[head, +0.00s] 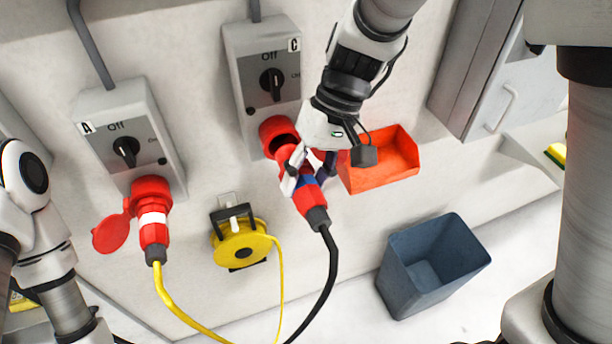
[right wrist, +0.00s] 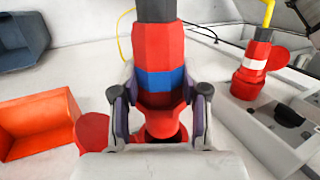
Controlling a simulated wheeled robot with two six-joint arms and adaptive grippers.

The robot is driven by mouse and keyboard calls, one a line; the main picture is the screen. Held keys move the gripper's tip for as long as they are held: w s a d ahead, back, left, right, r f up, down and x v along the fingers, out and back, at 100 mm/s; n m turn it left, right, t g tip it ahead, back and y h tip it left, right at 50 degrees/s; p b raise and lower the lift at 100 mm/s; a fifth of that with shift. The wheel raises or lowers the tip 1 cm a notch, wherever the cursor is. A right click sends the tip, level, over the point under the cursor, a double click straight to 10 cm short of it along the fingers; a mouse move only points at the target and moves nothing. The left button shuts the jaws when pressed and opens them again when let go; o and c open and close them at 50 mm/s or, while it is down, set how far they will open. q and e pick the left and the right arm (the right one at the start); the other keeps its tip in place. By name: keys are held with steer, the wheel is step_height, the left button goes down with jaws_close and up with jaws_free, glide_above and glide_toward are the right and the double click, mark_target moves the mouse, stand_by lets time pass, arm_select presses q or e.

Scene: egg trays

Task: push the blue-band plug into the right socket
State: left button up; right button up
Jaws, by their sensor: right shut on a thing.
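The blue-band plug (head: 311,196) is red with a blue band and a black cable. My right gripper (head: 308,174) is shut on it, with one finger on each side, also in the right wrist view (right wrist: 160,98). The blue band (right wrist: 161,80) shows between the fingers. The right socket (head: 279,134) is red, under the box marked C; its dark mouth shows just beyond the plug's nose. The nose looks close to the mouth, not seated in it; whether they touch I cannot tell. The socket's red lid (right wrist: 92,131) stands open beside it. My left gripper is out of view.
A white-band plug (head: 153,226) sits in the left socket (head: 150,188) under box A (head: 113,110). A yellow cable reel (head: 239,246) hangs between. An orange bin (head: 375,178) is close right of my right gripper; a blue-grey bin (head: 405,285) stands lower right.

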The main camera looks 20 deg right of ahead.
mark_target(291, 150)
steer(key=shift+w+p, duration=0.55)
steer(key=shift+w, duration=0.9)
stand_by(0.5)
steer(key=shift+w+a+p, duration=0.1)
steer(key=shift+w+p, duration=0.35)
steer(key=shift+w, duration=0.35)
stand_by(0.3)
steer(key=shift+w+r+p, duration=0.1)
steer(key=shift+w+p, duration=0.45)
steer(key=shift+w, duration=0.4)
stand_by(1.1)
steer(key=o, duration=0.5)
steer(key=shift+o, duration=0.2)
steer(key=o, duration=0.8)
steer(key=shift+a, duration=0.25)
